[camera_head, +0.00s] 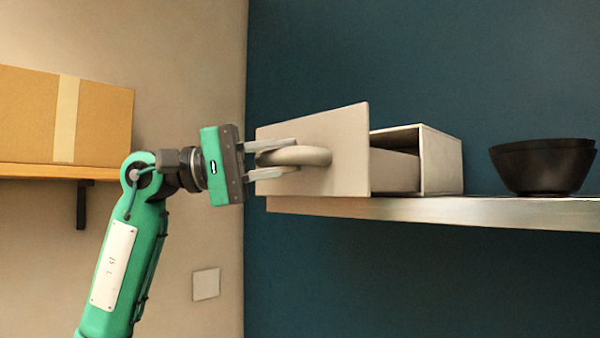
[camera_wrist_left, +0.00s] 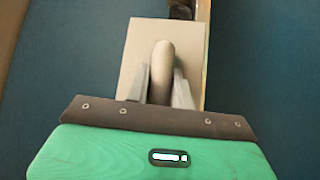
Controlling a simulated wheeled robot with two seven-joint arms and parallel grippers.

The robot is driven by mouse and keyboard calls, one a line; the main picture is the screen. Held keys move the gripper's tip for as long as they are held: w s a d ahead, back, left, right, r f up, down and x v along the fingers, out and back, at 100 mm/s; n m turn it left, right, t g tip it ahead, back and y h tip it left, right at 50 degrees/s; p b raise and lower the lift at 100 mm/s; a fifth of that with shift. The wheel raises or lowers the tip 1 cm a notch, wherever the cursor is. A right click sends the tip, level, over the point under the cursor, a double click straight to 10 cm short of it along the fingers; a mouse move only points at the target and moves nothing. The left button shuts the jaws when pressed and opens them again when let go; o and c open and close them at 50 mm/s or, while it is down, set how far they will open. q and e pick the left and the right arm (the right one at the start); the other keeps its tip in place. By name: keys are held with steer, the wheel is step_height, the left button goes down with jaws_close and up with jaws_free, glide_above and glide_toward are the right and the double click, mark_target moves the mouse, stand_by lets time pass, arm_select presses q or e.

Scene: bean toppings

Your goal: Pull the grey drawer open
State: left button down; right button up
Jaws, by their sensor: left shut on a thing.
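The grey drawer (camera_head: 345,135) stands partly out of its box (camera_head: 442,162) on the shelf in the head view. Its front panel is clear of the box, and a side wall of the drawer shows in the gap. A thick curved handle (camera_head: 305,156) sits on the front. My left gripper (camera_head: 272,158) has its fingers on both sides of the handle and is shut on it. In the left wrist view the handle (camera_wrist_left: 162,65) lies between the two fingers (camera_wrist_left: 161,88), in front of the drawer's front panel (camera_wrist_left: 190,40). My right gripper is not in view.
The drawer box rests on a wall shelf (camera_head: 485,211). Dark bowls (camera_head: 543,168) stand on it to the right. A cardboard box (camera_head: 100,120) sits on a wooden shelf (camera_head: 40,171) at the left. The space below the grey shelf is clear.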

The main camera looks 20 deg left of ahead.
arm_select(q)
steer(key=shift+s+a+f, duration=0.1)
steer(key=shift+s+a, duration=0.1)
steer(key=shift+s, duration=0.4)
steer(key=c, duration=1.2)
jaws_free()
steer(key=shift+s+a+b, duration=0.1)
steer(key=shift+a+b, duration=0.25)
steer(key=b+v, duration=0.4)
steer(key=v, duration=0.9)
